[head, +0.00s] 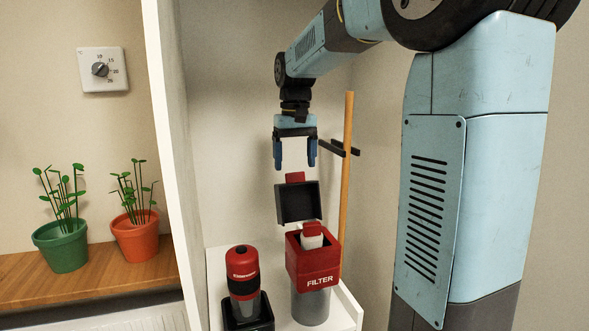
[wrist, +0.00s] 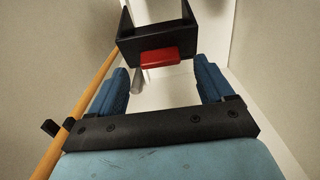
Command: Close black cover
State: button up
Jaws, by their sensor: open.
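The black cover (head: 298,203) stands raised on the back side of the red box marked FILTER (head: 313,268). A red tab (head: 295,177) shows at the cover's upper edge.
A red and black cylinder (head: 243,262) stands in a black holder (head: 248,314) left of the filter box. A wooden pole (head: 347,180) with a black bracket (head: 338,148) stands close behind, right of my gripper. A white panel (head: 172,150) borders the left side.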

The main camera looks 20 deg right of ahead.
jog(key=shift+f, duration=1.4)
jog(key=c, duration=1.5)
grip_shut()
jog(key=shift+s, duration=0.1)
